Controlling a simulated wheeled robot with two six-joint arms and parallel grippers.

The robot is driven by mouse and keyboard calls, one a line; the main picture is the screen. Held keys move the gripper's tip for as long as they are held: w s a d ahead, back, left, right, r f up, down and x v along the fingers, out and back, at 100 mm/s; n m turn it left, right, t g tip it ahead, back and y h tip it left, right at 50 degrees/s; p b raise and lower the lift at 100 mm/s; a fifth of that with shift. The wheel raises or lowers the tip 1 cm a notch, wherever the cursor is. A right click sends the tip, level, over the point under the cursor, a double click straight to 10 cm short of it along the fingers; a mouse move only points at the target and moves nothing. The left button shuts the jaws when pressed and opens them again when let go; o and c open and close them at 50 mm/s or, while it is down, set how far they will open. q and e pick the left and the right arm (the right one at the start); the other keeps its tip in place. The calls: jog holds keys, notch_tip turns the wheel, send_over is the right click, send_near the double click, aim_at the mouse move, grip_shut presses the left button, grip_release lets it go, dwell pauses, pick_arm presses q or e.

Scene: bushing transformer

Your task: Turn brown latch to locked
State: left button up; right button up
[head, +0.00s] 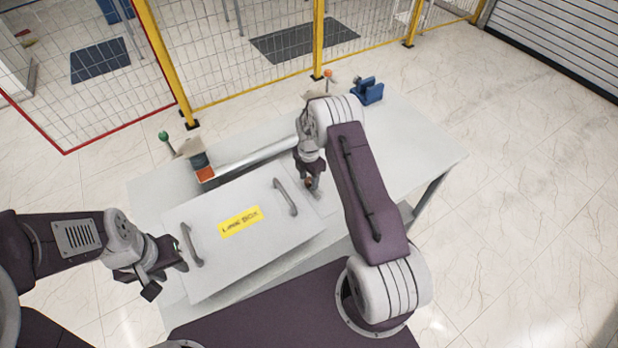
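A small reddish-brown piece (309,182), which may be the brown latch, shows on the table just right of the white box lid (250,255). My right gripper (313,187) points down right at this piece and partly covers it. I cannot tell whether its fingers are closed on it, or how the latch is turned. My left gripper (180,256) is beside the lid's left grey handle (190,245). Its fingers are too small and dark to tell whether they are open or shut.
The lid bears a yellow label (240,221) and a right handle (286,197). Behind it lie a long light bar (250,158) and an orange block (205,174). A blue clamp (367,91) stands at the table's back. The table's right part (420,155) is clear. A yellow-posted fence (317,40) stands behind.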

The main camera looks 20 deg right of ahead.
grip_shut()
jog(key=m+b, duration=0.2)
jog(key=shift+f+m, duration=0.15)
jog(key=shift+m, duration=0.15)
jog(key=m+b, duration=0.1)
jog(key=m, duration=0.2)
jog(key=shift+m+b, duration=0.3)
jog(key=shift+b, duration=0.1)
jog(key=m+b, duration=0.1)
jog(key=m, duration=0.4)
jog(key=shift+b, duration=0.35)
jog(key=m, duration=0.4)
jog(key=m+b, duration=0.1)
jog(key=m, duration=0.1)
jog(key=shift+w+r+m, duration=0.1)
jog(key=shift+r+m, duration=0.15)
jog(key=shift+m, duration=0.05)
